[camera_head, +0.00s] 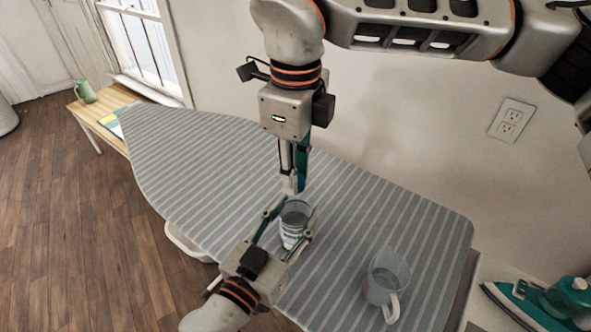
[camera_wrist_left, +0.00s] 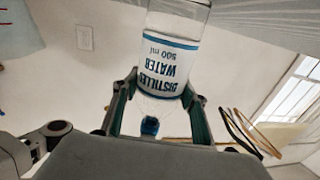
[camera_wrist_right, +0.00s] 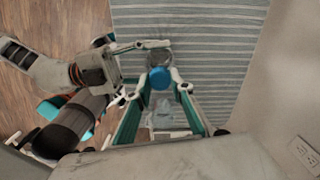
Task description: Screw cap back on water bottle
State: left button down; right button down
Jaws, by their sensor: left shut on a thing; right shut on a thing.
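The clear water bottle (camera_head: 293,236), with its white and blue label, stands about upright over the ironing board. My left gripper (camera_head: 287,228) is shut around its upper body. The left wrist view shows the label (camera_wrist_left: 167,62) upside down between the fingers (camera_wrist_left: 158,100). The small blue cap (camera_wrist_right: 160,78) is between the fingertips of my right gripper (camera_wrist_right: 157,87), which points down from above the bottle. The cap also shows beyond the bottle's shoulder in the left wrist view (camera_wrist_left: 150,126). I cannot tell whether cap and neck touch.
The striped ironing board (camera_head: 215,170) lies under both grippers. A clear measuring jug (camera_head: 386,278) stands on it to the right of the bottle. A teal iron (camera_head: 530,302) is at the lower right. A green jug (camera_head: 85,91) is on a far table. The board's left end is bare.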

jog(key=c, duration=1.7)
grip_release()
notch_tip(320, 180, up, 12)
pick_arm(q)
jog(key=c, duration=1.1)
grip_release()
jog(key=v, duration=1.2)
